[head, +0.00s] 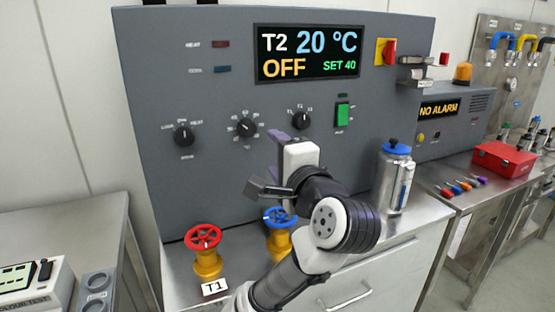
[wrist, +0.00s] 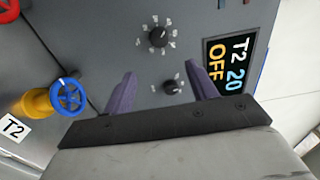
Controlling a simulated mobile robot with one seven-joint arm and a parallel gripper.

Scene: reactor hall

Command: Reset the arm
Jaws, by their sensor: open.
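My arm reaches up from the bottom of the head view, and my gripper (head: 279,140) is in front of the grey control panel (head: 200,90). In the wrist view my gripper (wrist: 165,85) shows two purple fingers spread apart with nothing held between them. A black dial (wrist: 171,87) appears between the fingers, on the panel behind; I cannot tell the exact gap. Another dial (wrist: 158,37) lies beyond it. The panel display (head: 307,53) reads T2 20 °C, OFF, SET 40.
A red valve wheel (head: 203,237) and a blue one (head: 279,218) stand on the bench below the panel, the blue partly behind my arm. A steel flask (head: 394,180) stands close right of my arm. A red box (head: 503,160) sits farther right.

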